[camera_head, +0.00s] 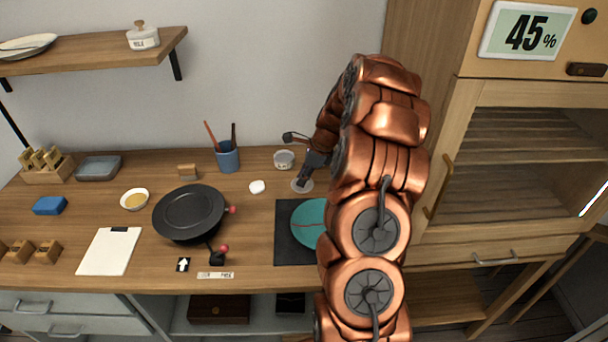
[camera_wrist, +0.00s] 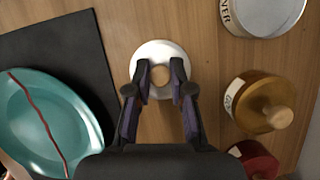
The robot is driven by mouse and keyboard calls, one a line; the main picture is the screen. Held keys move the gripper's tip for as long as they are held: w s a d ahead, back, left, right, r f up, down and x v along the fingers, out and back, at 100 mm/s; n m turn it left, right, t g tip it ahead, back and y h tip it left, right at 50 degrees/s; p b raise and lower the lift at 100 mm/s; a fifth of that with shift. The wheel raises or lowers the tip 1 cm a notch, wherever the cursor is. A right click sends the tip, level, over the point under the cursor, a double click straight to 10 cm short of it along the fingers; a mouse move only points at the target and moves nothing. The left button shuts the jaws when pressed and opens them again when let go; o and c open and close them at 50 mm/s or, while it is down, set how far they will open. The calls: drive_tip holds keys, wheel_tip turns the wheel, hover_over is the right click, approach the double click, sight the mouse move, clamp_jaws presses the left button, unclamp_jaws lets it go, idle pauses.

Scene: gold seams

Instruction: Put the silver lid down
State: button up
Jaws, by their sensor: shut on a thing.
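The silver lid (camera_wrist: 149,52) is a pale round disc with a small wooden knob. In the wrist view my gripper (camera_wrist: 160,78) has its two fingertips on either side of the knob, shut on it. In the head view the lid (camera_head: 302,186) shows under my gripper (camera_head: 304,180), at or just above the wooden table; I cannot tell whether it touches. The silver jar (camera_wrist: 262,14), its label partly cut off, stands open at the upper right of the wrist view. It also shows behind the lid in the head view (camera_head: 284,159).
A teal plate (camera_wrist: 45,120) with a red-brown seam lies on a dark mat (camera_wrist: 78,45) left of my gripper. A yellow-brown lidded jar (camera_wrist: 250,98) and a red jar (camera_wrist: 252,158) stand to the right. A white round piece (camera_head: 257,187) and blue cup (camera_head: 228,157) are nearby.

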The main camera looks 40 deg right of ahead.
drive_tip(key=shift+f, duration=0.1)
drive_tip(key=o, duration=0.9)
drive_tip(key=shift+c, duration=0.2)
drive_tip(key=b+v, duration=0.3)
drive_tip(key=v, duration=0.9)
drive_tip(key=s+a+r+n+g, duration=0.1)
drive_tip(key=s+a+n, duration=0.25)
drive_tip(key=a, duration=0.45)
drive_tip(key=s+a+r+n+g, duration=0.1)
drive_tip(key=s+a+n, duration=0.2)
drive_tip(key=a+n, duration=0.35)
drive_tip(key=s+a+r+n+g, duration=0.1)
drive_tip(key=s+a+n, duration=0.2)
drive_tip(key=a, duration=0.7)
drive_tip(key=s+a+f+n+g+h, duration=0.1)
drive_tip(key=s+a+f+n, duration=0.1)
drive_tip(key=s+a+n, duration=0.2)
drive_tip(key=s+a+f+n+h, duration=0.1)
drive_tip(key=s+a+n, duration=0.3)
drive_tip(key=s+n, duration=0.6)
drive_tip(key=s+h, duration=0.1)
drive_tip(key=s, duration=0.6)
drive_tip(key=shift+s+f+g, duration=0.2)
drive_tip(key=shift+f+g, duration=0.15)
drive_tip(key=shift+g, duration=0.05)
